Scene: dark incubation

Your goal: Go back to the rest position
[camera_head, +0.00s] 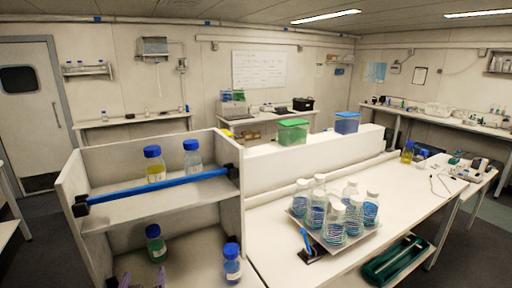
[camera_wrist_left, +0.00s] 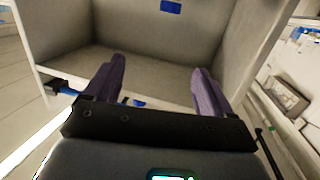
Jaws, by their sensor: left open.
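My left gripper (camera_head: 142,280) shows only by its purple fingertips at the bottom left of the head view, in front of the lower shelf compartment. In the left wrist view my left gripper (camera_wrist_left: 155,85) has its two purple fingers wide apart with nothing between them. It faces the open compartment of a pale shelf unit (camera_wrist_left: 165,60). My right gripper is in neither view.
The white shelf unit (camera_head: 72,190) has a blue rail (camera_head: 150,187) across its front. It holds a yellow bottle (camera_head: 154,172), a clear bottle (camera_head: 192,165), a green bottle (camera_head: 156,248) and a blue-labelled bottle (camera_head: 232,268). A tray of several flasks (camera_head: 365,240) stands on the bench at right.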

